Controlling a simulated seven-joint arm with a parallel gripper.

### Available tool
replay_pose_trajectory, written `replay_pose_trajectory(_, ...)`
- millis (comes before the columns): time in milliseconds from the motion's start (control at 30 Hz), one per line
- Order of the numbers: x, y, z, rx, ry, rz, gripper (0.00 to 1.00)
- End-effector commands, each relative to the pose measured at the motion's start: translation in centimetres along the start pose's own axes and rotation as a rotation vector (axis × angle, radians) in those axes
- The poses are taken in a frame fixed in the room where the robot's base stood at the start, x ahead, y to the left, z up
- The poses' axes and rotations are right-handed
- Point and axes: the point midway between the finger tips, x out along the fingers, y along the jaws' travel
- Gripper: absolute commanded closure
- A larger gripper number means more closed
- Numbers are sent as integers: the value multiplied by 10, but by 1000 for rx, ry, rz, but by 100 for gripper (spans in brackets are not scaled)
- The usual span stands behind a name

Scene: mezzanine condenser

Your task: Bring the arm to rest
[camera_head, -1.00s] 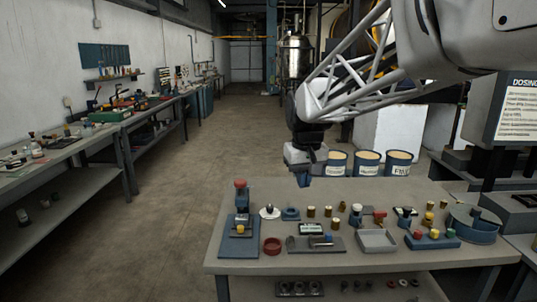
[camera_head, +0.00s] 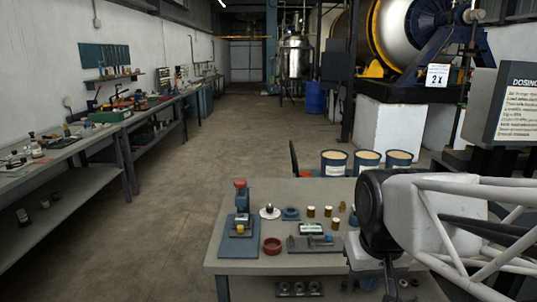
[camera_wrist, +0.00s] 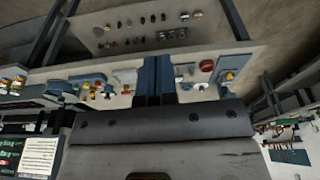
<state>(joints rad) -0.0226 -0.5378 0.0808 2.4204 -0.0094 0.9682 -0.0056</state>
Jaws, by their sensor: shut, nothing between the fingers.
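My arm crosses the lower right of the head view, its wrist in front of the right part of the workbench (camera_head: 285,190). My gripper (camera_wrist: 155,80) shows in the wrist view as two dark blue fingers side by side, shut and empty. Behind the fingertips are the bench's front edge and small parts. In the head view the gripper is mostly hidden by the wrist, with a bluish part showing low down. I cannot tell its exact height over the bench.
The bench's left part holds a blue press (camera_head: 238,235), a red ring (camera_head: 271,246), a grey fixture (camera_head: 311,240) and several brass pieces. Buckets (camera_head: 333,163) stand behind. A dosing sign (camera_head: 520,105) is at right. The aisle floor (camera_head: 170,200) at left is clear.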

Motion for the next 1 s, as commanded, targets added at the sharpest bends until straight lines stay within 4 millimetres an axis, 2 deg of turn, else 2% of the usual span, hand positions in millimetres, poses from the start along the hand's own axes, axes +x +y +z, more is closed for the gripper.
replay_pose_trajectory(33, 3, 2, 14, 11, 6, 2, 100)
replay_pose_trajectory(133, 9, 5, 35, 28, 12, 4, 100)
replay_pose_trajectory(333, 18, 8, 60, 49, 21, 7, 100)
replay_pose_trajectory(1000, 20, 8, 64, 52, 22, 7, 100)
